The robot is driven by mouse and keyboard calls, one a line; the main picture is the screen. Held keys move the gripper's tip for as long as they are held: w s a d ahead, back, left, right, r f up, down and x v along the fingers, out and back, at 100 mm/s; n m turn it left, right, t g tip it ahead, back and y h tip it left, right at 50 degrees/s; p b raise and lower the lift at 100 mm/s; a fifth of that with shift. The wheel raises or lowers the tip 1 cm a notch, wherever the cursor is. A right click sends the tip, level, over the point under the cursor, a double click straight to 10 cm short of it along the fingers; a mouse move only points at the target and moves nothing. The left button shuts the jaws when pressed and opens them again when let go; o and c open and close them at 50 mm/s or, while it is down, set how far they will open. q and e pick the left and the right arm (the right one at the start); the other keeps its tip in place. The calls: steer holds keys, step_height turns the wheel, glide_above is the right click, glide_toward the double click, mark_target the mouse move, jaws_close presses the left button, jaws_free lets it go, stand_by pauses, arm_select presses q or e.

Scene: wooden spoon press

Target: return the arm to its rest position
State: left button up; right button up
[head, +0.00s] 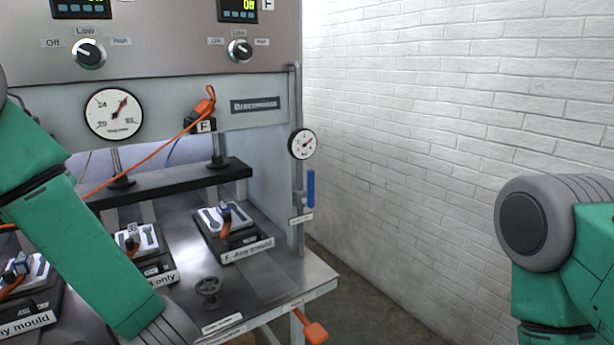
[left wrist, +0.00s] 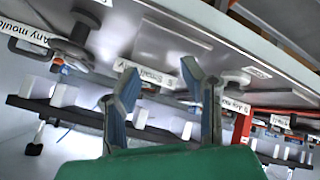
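My left arm (head: 75,235) comes in from the left in the head view. It slants down in front of the press, and its end is cut off by the bottom edge. My left gripper (left wrist: 160,82) shows in the left wrist view with its two blue-grey fingers spread apart and nothing between them. Part of the press, tilted in that view, lies behind the fingers; I cannot tell the distance. My right arm (head: 567,255) is at the right edge of the head view, in front of the wall and apart from the press. My right gripper is out of view.
The press bench (head: 280,275) holds several moulds, including one at the right (head: 228,230). A black bar (head: 165,185) spans above them. A grey hand knob (head: 207,288) and an orange handle (head: 312,330) are near the front. Floor beside the brick wall (head: 450,110) is clear.

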arm_select(q)
steer(key=s+f+m+g+h+b, duration=0.1)
steer(key=s+f+m+h, duration=0.1)
steer(key=s+f+m, duration=0.75)
steer(key=s+a+f+m+g+h+b, duration=0.1)
steer(key=s+f+m+g, duration=0.1)
steer(key=s+f, duration=0.4)
steer(key=s+f+m+g+h+b, duration=0.1)
steer(key=s+f, duration=0.6)
steer(key=s, duration=0.7)
steer(key=shift+a+f+m+g+h+b, duration=0.15)
steer(key=shift+a+m+g+h+b, duration=0.3)
steer(key=shift+m+g, duration=0.85)
steer(key=shift+o, duration=0.2)
steer(key=shift+a+n, duration=0.2)
steer(key=shift+n, duration=0.05)
